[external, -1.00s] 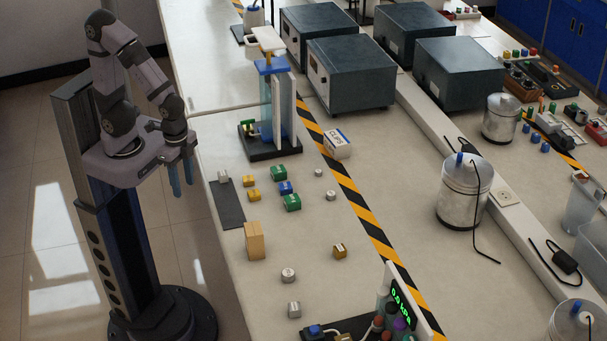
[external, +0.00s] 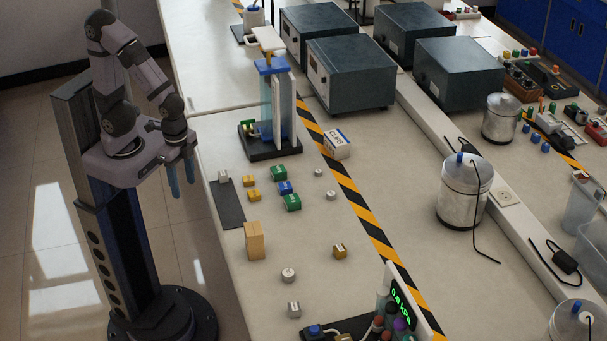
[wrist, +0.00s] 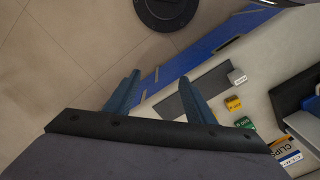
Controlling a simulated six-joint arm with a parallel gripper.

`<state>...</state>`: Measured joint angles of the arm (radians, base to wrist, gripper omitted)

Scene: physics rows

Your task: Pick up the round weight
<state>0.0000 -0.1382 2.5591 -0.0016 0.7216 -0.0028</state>
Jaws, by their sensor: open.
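Several small silver weights stand on the bench in the external view. One with a round top (external: 288,274) is near the front, with a blockier silver one (external: 293,309) just in front of it. Two smaller silver pieces (external: 318,172) (external: 331,195) lie near the striped tape. I cannot tell for sure which is the round weight. My gripper (external: 182,178) hangs off the bench's left edge, pointing down, apart from all of them. In the wrist view its blue fingers (wrist: 161,76) are spread and empty.
Yellow, green and blue blocks (external: 285,187) sit mid-bench, with a tan block (external: 254,241) and a brass block (external: 340,251) nearer the front. A dark mat (external: 228,207) with a silver block lies by the left edge. A tall stand (external: 271,150) rises behind. Bench around the front weights is clear.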

